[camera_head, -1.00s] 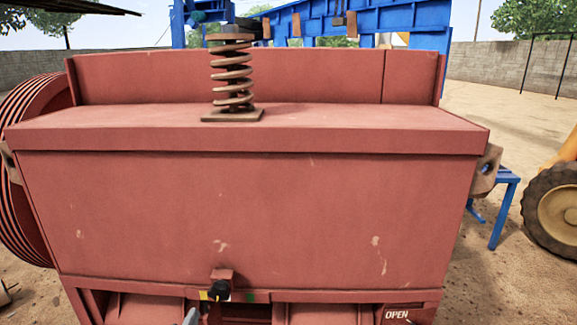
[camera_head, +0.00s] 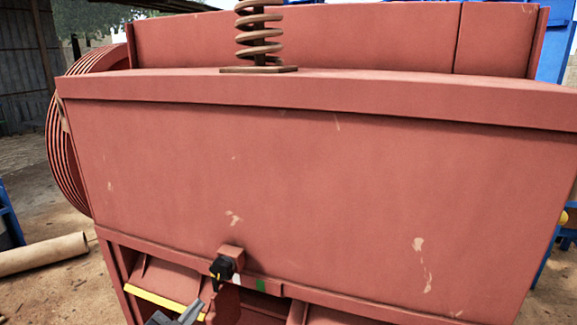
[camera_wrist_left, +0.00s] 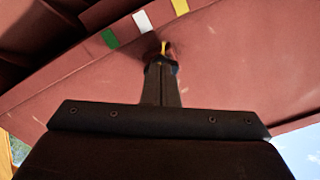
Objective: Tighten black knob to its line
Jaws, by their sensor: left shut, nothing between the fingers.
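The black knob (camera_head: 222,268) sits on a small red block low on the front of the red crusher housing. A yellow mark shows on it. Beside it on the ledge are a white patch (camera_head: 236,281) and a green patch (camera_head: 260,285). My left gripper (camera_head: 193,310) is shut and empty, just below and left of the knob in the head view. In the left wrist view the shut fingers (camera_wrist_left: 161,68) point at the knob and overlap it; a yellow pointer (camera_wrist_left: 163,47) shows past the tips. I cannot tell whether they touch. My right gripper is out of view.
The red housing (camera_head: 300,180) fills most of the head view, with a coil spring (camera_head: 260,35) on top. A yellow-edged bar (camera_head: 160,300) lies below the knob at left. A pipe (camera_head: 45,252) lies on the ground at far left.

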